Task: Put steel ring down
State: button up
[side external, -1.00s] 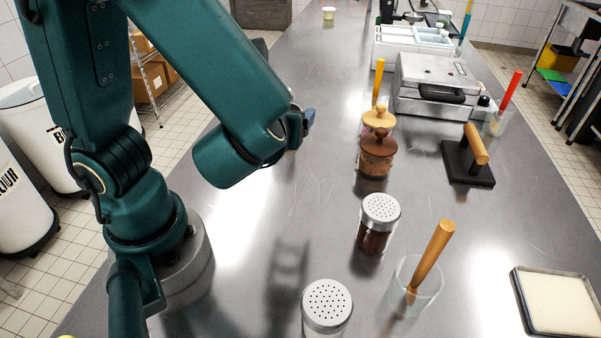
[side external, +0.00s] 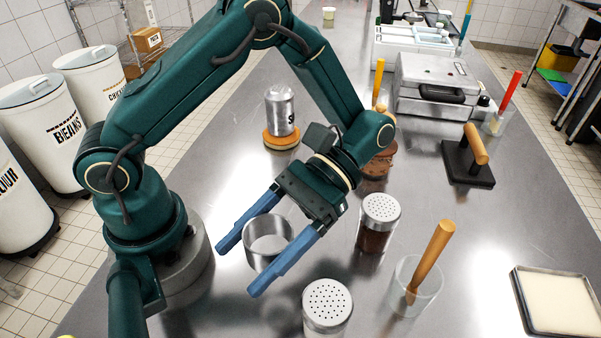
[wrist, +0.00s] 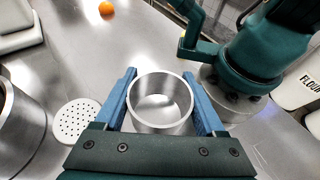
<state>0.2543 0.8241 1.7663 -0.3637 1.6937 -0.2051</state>
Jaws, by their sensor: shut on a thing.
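The steel ring (side external: 268,229) is a short, open, shiny cylinder in the side view, upright between the two blue fingers of my gripper (side external: 241,268). My gripper is shut on it, one finger along each side. In the wrist view the ring (wrist: 160,128) sits between the fingers of my gripper (wrist: 160,74), and bare metal shows through its opening. The ring is low over the steel counter (side external: 215,300); I cannot tell whether its bottom edge touches it.
A dark-filled shaker (side external: 380,215) stands right of my gripper and a pale shaker (side external: 327,300) stands in front. A glass with a wooden-handled tool (side external: 430,260) is further right. A steel can (side external: 280,108) on an orange base stands behind. The counter left of the front shaker is clear.

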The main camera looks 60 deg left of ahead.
jog(key=w+d+r+n+t+h, duration=0.1)
jog(key=w+n+t+h, duration=0.1)
jog(key=n+h, duration=0.1)
jog(key=w+d+n+t+h, duration=0.1)
jog(key=w+n+t+h, duration=0.1)
jog(key=w+n+h, duration=0.1)
jog(key=w+d+r+n+t+h, duration=0.1)
jog(key=w+n+h, duration=0.1)
jog(key=n+h, duration=0.1)
jog(key=shift+w+d+r+t, duration=0.3)
jog(key=shift+w+r+t, duration=0.05)
jog(key=shift+t, duration=0.05)
jog(key=w+a+r+n+t+h, duration=0.1)
jog(key=w+a+n+t, duration=0.4)
jog(key=w+n+t, duration=0.25)
jog(key=w+a+n+t, duration=0.5)
jog(key=w+n+t, duration=0.1)
jog(key=w, duration=0.2)
jog(key=w+a+f+n+t+y, duration=0.2)
jog(key=a+n+t, duration=0.15)
jog(key=a, duration=0.45)
send_over(389, 193)
jog(key=s+d, duration=0.1)
jog(key=s, duration=0.1)
jog(key=shift+m, duration=0.3)
notch_tip(389, 193, down, 7)
jog(key=shift+d+r, duration=0.1)
jog(key=shift+r, duration=0.1)
jog(key=shift+f, duration=2.05)
